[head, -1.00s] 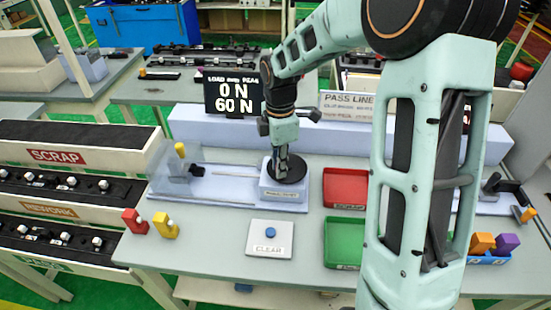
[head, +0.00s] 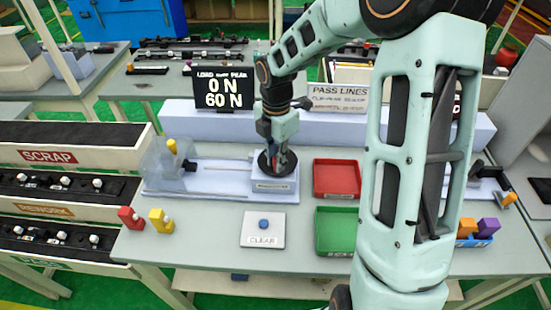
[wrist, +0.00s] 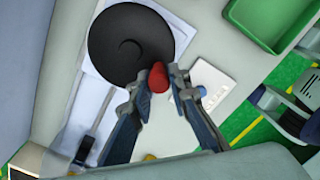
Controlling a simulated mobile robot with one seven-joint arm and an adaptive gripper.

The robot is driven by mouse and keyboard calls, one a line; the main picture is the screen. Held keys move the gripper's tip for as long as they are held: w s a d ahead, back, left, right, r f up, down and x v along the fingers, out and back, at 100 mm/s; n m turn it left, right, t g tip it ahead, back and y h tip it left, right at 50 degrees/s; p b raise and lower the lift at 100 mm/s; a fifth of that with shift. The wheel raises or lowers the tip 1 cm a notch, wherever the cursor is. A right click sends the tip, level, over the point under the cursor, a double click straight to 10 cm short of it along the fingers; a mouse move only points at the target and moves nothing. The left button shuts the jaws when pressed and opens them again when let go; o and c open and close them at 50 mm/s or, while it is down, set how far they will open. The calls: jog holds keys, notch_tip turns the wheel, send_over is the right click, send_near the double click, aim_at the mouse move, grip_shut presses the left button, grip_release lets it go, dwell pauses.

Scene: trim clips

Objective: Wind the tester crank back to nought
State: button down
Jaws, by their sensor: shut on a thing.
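The tester crank is a black disc (wrist: 130,42) with a red knob (wrist: 157,76) near its rim in the wrist view. My gripper (wrist: 165,88) is shut on the red knob, one finger on each side. In the head view the crank disc (head: 267,168) sits on top of the tester's pale block (head: 272,186). My gripper (head: 276,150) stands over it and hides the knob. The display (head: 224,88) behind reads load 0 N and peak 60 N.
A clear guard (head: 160,172) stands at the tester's left end. A red tray (head: 337,178) and a green tray (head: 336,230) lie right of the crank. The CLEAR button pad (head: 263,228) is in front. Red and yellow clips (head: 160,220) stand at front left.

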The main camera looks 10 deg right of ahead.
jog(key=shift+d, duration=0.1)
jog(key=c, duration=1.8)
grip_release()
jog(key=shift+r, duration=0.1)
notch_tip(320, 180, up, 12)
jog(key=shift+f, duration=0.1)
